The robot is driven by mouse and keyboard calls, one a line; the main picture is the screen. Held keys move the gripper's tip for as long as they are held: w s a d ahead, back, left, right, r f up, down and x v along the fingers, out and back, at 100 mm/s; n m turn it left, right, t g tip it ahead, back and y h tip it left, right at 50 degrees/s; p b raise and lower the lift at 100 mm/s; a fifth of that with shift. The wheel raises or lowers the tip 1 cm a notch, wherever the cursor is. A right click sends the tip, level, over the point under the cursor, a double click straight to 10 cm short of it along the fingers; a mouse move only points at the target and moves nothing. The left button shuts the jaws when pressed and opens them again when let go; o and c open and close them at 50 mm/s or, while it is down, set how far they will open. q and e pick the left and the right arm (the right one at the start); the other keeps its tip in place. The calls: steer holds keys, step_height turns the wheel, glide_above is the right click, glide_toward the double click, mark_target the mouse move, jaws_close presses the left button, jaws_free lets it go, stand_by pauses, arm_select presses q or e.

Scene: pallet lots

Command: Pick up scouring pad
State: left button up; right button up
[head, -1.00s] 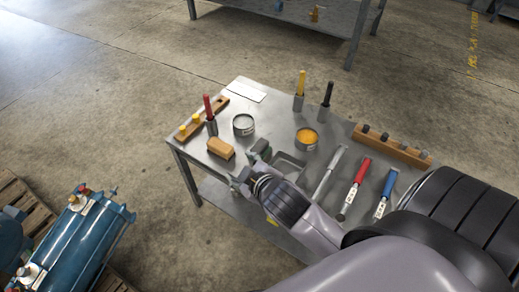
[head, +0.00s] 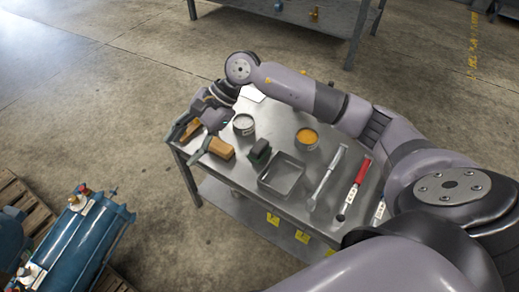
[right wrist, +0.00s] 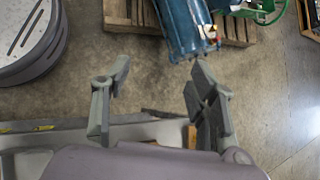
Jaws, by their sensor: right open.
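The scouring pad, seemingly the dark green block (head: 260,152), sits on the metal table (head: 236,176) between a wooden block and a shallow grey tray. My right gripper (head: 196,142) is at the table's left end, to the left of the pad and apart from it. One finger overlaps the left end of the wooden block (head: 222,149) in the head view; I cannot tell whether they touch. In the right wrist view the gripper (right wrist: 160,72) is open with nothing between its fingertips. The pad cannot be made out there. My left gripper is not in view.
The grey tray (head: 264,183) is right of the pad. A grey can (head: 244,125) and an orange-filled can (head: 307,137) stand behind. A red-handled tool (head: 361,172) lies farther right. A blue machine (head: 75,240) stands on the floor at left.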

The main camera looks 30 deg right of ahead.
steer(key=w+d+n+h, duration=0.15)
steer(key=d+h, duration=0.35)
steer(key=d, duration=0.8)
steer(key=g+h+b, duration=0.1)
steer(key=h+b, duration=0.2)
steer(key=h, duration=0.1)
glide_above(260, 145)
step_height(260, 145, down, 11)
steer(key=shift+s+r, duration=0.1)
steer(key=shift+r, duration=0.1)
steer(key=shift+a+f, duration=0.1)
steer(key=shift+f, duration=0.5)
step_height(260, 145, down, 5)
steer(key=shift+r+b, duration=0.2)
steer(key=shift+b, duration=0.4)
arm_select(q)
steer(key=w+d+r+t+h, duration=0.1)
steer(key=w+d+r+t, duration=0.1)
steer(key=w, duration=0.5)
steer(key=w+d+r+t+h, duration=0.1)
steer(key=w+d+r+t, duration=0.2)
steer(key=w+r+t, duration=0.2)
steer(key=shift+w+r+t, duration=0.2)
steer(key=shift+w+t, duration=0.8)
arm_select(e)
steer(key=shift+c, duration=0.3)
steer(key=c, duration=1.2)
